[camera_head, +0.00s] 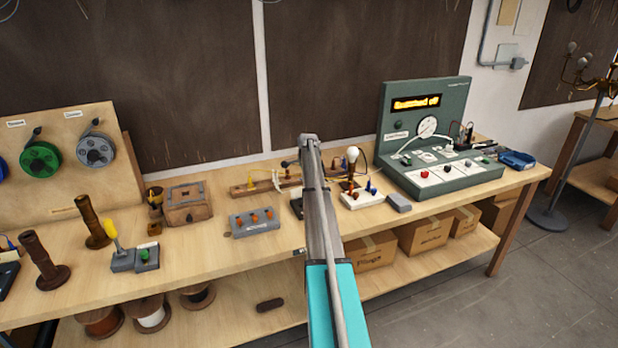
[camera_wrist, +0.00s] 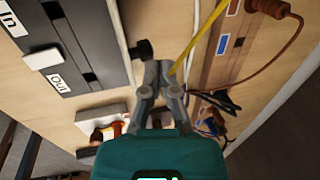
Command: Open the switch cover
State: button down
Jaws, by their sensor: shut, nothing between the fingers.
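In the wrist view a dark grey box (camera_wrist: 85,30) with "In" and "Out" labels, likely the switch, lies at upper left. A pale tab (camera_wrist: 43,58) sits on it between the labels. A black knob (camera_wrist: 141,50) stands at the box's right side. My gripper (camera_wrist: 158,66) is shut and empty, its tips close beside the knob; I cannot tell whether they touch it. In the head view part of a dark box (camera_head: 296,208) shows left of my arm, which hides the rest. I cannot make out whether the cover is raised.
A wooden board (camera_wrist: 217,60) with blue labels, yellow and white wires and a brown cable lies right of my gripper. A grey block with orange posts (camera_head: 255,221) stands to the left. A bulb base (camera_head: 362,199) and a green test console (camera_head: 450,176) stand to the right.

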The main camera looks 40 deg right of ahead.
jog(key=shift+r, duration=0.1)
jog(key=shift+w+r+p, duration=0.15)
jog(key=shift+r+p, duration=0.15)
jog(key=shift+p, duration=0.15)
notch_tip(320, 180, up, 13)
jog(key=w+d+p, duration=0.1)
jog(key=w+p, duration=0.1)
jog(key=p, duration=1.1)
dwell(0.4)
jog(key=s+a+f+n+b, duration=0.1)
jog(key=s+a+f+n, duration=0.15)
jog(key=a, duration=0.95)
jog(key=s+a+f+n+g+y+b, duration=0.15)
jog(key=s+a+n, duration=0.25)
jog(key=a, duration=0.9)
jog(key=s+a+f+n+t+h+b, duration=0.1)
jog(key=s+a+n+b, duration=0.2)
jog(key=a, duration=0.9)
jog(key=s+a+f+n+g+b, duration=0.2)
jog(key=s+a+n, duration=1)
jog(key=s+a, duration=1.2)
notch_tip(320, 180, down, 2)
jog(key=a+b, duration=0.1)
jog(key=a, duration=0.2)
jog(key=shift+s+n, duration=0.25)
jog(key=shift+n, duration=0.1)
